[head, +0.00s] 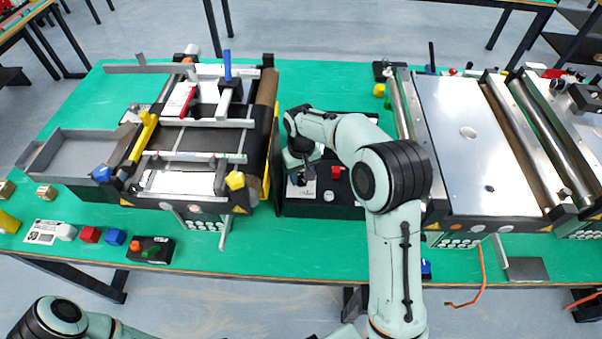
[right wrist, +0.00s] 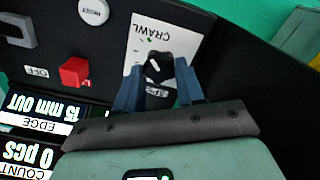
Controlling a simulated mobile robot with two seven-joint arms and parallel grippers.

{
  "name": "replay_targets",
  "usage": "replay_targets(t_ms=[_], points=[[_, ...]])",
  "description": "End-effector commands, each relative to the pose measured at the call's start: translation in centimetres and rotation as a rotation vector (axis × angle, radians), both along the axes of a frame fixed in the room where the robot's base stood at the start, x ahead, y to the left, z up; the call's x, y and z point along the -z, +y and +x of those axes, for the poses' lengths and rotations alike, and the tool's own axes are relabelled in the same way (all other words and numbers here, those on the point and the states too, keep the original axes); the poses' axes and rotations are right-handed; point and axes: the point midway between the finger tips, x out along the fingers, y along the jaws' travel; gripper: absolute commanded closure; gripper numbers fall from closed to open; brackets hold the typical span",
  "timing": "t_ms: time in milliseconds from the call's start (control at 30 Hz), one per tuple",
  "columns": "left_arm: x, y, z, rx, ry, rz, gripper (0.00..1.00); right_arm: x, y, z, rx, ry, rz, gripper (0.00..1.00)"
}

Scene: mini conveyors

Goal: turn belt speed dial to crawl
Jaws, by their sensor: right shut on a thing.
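The belt speed dial (right wrist: 154,72) is a small black knob with a white mark, on a white label plate (right wrist: 134,72) of a black control panel (right wrist: 105,50). The word CRAWL is printed on the plate above the knob in the right wrist view. My right gripper (right wrist: 158,68) is shut on the dial, one blue finger on each side. The dial's exact pointing direction is hard to tell. In the head view my right gripper (head: 300,176) is over the left part of the panel (head: 345,211), hiding the dial. My left gripper is out of view; only its arm shows at bottom left.
A red knob (right wrist: 75,72), a white RESET button (right wrist: 94,10), an OFF label (right wrist: 37,72) and lit displays (right wrist: 40,135) sit beside the dial. A belt conveyor (head: 210,137) stands left of the panel, a metal-topped one (head: 480,160) right.

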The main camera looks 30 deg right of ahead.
Motion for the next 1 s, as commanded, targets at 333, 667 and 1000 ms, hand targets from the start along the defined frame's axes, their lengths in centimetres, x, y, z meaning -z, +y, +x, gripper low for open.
replay_targets(t_ms=[333,667,1000], points=[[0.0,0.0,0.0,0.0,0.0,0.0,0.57,0.0,0.0,0.0,0.001,-0.001,0.0,0.92],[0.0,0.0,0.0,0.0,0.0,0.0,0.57,0.0,0.0,0.0,0.001,-0.001,0.0,0.36],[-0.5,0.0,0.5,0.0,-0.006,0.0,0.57,-4.2,0.0,0.2,0.0,-0.008,0.0,0.36]])
